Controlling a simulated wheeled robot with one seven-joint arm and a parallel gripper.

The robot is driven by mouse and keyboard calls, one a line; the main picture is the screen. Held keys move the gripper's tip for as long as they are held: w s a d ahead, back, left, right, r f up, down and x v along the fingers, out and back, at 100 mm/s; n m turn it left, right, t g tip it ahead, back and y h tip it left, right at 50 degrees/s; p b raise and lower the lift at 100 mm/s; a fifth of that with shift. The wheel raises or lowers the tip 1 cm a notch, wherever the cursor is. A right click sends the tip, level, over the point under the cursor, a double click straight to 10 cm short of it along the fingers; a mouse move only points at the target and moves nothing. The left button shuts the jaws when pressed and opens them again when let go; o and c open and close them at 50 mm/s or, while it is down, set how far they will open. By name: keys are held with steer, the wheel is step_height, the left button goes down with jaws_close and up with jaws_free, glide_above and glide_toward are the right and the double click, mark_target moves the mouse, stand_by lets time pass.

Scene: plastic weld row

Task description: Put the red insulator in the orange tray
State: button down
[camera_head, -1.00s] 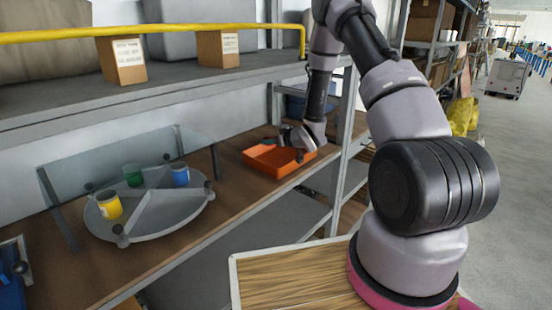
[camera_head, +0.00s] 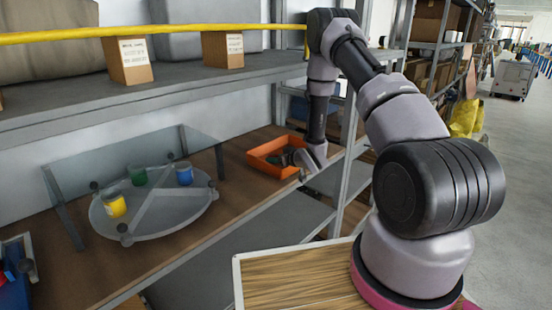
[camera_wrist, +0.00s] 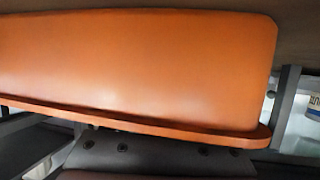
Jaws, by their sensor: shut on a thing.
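The orange tray (camera_head: 268,170) sits on the workbench at centre right in the head view. It fills the top of the wrist view (camera_wrist: 140,65), with its rim running across below. My gripper (camera_head: 290,158) is low at the tray, its end at or inside the right part of the tray. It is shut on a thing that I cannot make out. I cannot clearly pick out the red insulator in either view.
A grey divided turntable (camera_head: 165,212) holds yellow (camera_head: 113,203), green (camera_head: 138,176) and blue (camera_head: 184,174) jars under a glass shelf (camera_head: 125,155). A shelf with a yellow pipe (camera_head: 150,33) hangs above. A blue bin with red bits (camera_head: 14,290) is at lower left.

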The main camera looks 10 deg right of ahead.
steer(key=shift+f, duration=0.3)
steer(key=shift+c, duration=1.2)
jaws_free()
steer(key=shift+s+f, duration=0.1)
steer(key=v, duration=0.8)
steer(key=r+v, duration=0.1)
steer(key=v, duration=0.3)
steer(key=shift+r, duration=0.15)
steer(key=s+d+r+m+g+h, duration=0.1)
steer(key=s+d+r+m+h, duration=0.15)
steer(key=r, duration=0.95)
steer(key=s+d+r+m+g+h, duration=0.1)
steer(key=d+r+m+h, duration=0.2)
steer(key=r, duration=0.9)
steer(key=s+a+r+m+g, duration=0.1)
steer(key=s+r, duration=0.3)
steer(key=s, duration=0.4)
steer(key=s+a+r+m+g+y, duration=0.1)
steer(key=s+r, duration=0.3)
steer(key=s, duration=0.5)
steer(key=s+a+r+m+g+y, duration=0.1)
steer(key=s+a+r, duration=0.1)
steer(key=s+r, duration=0.3)
steer(key=s, duration=0.4)
steer(key=shift+s+a+m, duration=0.2)
steer(key=shift+a+m, duration=0.15)
steer(key=shift+a, duration=0.05)
